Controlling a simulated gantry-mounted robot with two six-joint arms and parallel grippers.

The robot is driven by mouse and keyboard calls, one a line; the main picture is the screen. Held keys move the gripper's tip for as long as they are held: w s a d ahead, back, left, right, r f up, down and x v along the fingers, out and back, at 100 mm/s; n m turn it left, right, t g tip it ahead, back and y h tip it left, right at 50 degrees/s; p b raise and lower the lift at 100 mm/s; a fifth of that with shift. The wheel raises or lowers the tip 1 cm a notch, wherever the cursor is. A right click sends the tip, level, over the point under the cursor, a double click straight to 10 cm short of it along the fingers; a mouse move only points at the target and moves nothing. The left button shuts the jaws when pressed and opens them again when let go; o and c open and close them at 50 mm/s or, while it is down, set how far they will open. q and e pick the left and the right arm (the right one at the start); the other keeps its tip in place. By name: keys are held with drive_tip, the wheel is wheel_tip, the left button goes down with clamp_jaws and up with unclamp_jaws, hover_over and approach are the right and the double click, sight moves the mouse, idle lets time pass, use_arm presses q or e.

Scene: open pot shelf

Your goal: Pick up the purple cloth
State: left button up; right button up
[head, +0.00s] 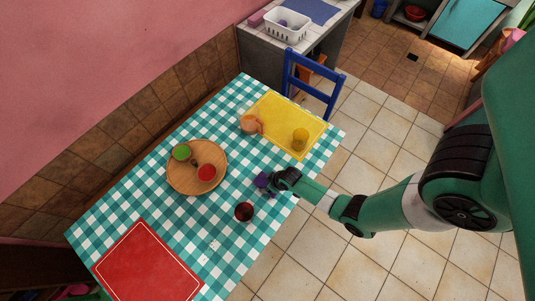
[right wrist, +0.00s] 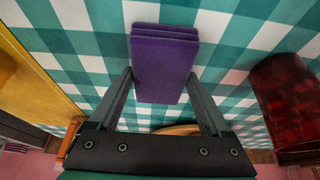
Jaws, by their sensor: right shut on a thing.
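The purple cloth (right wrist: 163,68) is a folded, layered block between the two fingers of my right gripper (right wrist: 163,82) in the right wrist view. The fingers close on its sides. In the head view the cloth (head: 262,180) shows at the tip of my right gripper (head: 274,181), above the right side of the checkered table. The gripper hides part of it there. I cannot tell whether the cloth touches the table. My left gripper is in neither view.
The table has a teal and white checkered cover (head: 222,241). A dark red cup (head: 244,211) stands near the gripper. A round wooden board (head: 181,183) holds a green and a red bowl. A yellow mat (head: 274,112) holds a cup and a glass. A red mat (head: 145,268) lies at the front.

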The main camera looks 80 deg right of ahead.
drive_tip(key=shift+c, duration=0.2)
drive_tip(key=shift+r+p, duration=0.3)
drive_tip(key=shift+r, duration=0.3)
drive_tip(key=r, duration=0.1)
drive_tip(key=r+p, duration=0.1)
drive_tip(key=r, duration=0.1)
drive_tip(key=shift+s+d+r+p, duration=0.15)
drive_tip(key=shift+d+p, duration=0.15)
drive_tip(key=shift+p, duration=0.1)
drive_tip(key=s+d+r+p, duration=0.8)
drive_tip(key=d+p, duration=0.2)
drive_tip(key=shift+d+r, duration=0.25)
drive_tip(key=shift+d, duration=0.15)
